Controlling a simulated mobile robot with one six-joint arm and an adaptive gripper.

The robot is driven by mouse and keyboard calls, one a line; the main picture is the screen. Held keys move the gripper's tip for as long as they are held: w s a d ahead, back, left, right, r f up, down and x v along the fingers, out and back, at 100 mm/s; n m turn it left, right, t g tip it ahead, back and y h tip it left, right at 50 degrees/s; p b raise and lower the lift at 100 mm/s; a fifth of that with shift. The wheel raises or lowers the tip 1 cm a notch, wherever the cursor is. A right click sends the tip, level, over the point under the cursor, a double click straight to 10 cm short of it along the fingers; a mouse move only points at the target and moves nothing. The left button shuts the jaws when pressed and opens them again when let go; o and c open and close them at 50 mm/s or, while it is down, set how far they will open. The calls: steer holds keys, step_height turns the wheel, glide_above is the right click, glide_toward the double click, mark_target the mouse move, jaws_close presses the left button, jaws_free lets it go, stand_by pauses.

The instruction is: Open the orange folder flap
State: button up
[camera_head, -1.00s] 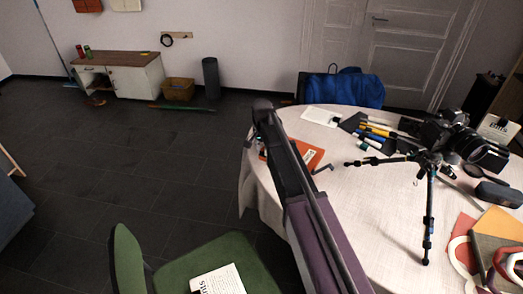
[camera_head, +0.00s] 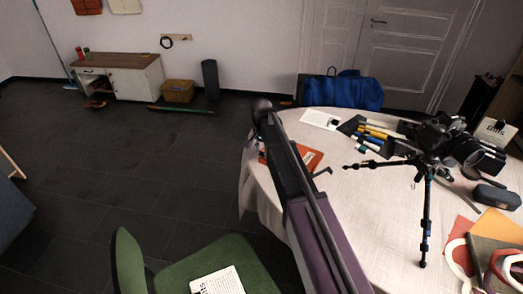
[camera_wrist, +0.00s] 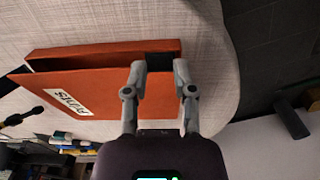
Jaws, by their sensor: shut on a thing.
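The orange folder (camera_head: 311,157) lies near the left edge of the round table, and my arm hides much of it in the head view. In the wrist view the folder (camera_wrist: 85,95) fills the upper left, with a white label on its broad panel. A narrow orange strip (camera_wrist: 90,53) lies along its far side, with a dark gap beside it towards the right end. My gripper (camera_wrist: 160,67) is at the right end of the folder, its fingers a little apart with the orange flap between them. The exact contact is hard to see.
A black tripod with a camera (camera_head: 428,195) stands on the table to the right. Pens (camera_head: 370,137) and a white sheet (camera_head: 320,119) lie behind the folder. A green chair (camera_head: 215,265) stands in front at the left.

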steer(key=shift+w+d+r+p, duration=0.1)
steer(key=shift+w+r+p, duration=0.05)
steer(key=shift+r+p, duration=0.35)
steer(key=shift+w+d+r+p, duration=0.1)
steer(key=shift+r+p, duration=0.25)
steer(key=shift+r, duration=0.15)
steer(key=shift+w+r, duration=0.1)
steer(key=shift+r, duration=0.05)
steer(key=shift+w+d+r+p, duration=0.15)
steer(key=shift+w+r+p, duration=0.05)
steer(key=shift+r+p, duration=0.35)
steer(key=shift+w+d+r+p, duration=0.1)
steer(key=shift+w+r+p, duration=0.1)
steer(key=shift+r+p, duration=0.3)
steer(key=shift+w+r, duration=0.1)
steer(key=shift+w+d+r+p, duration=0.25)
steer(key=shift+w+r+p, duration=0.1)
steer(key=shift+r+p, duration=0.3)
steer(key=shift+w+d+r+p, duration=0.25)
steer(key=shift+r+p, duration=0.2)
steer(key=shift+p, duration=0.25)
steer(key=shift+w+r, duration=0.15)
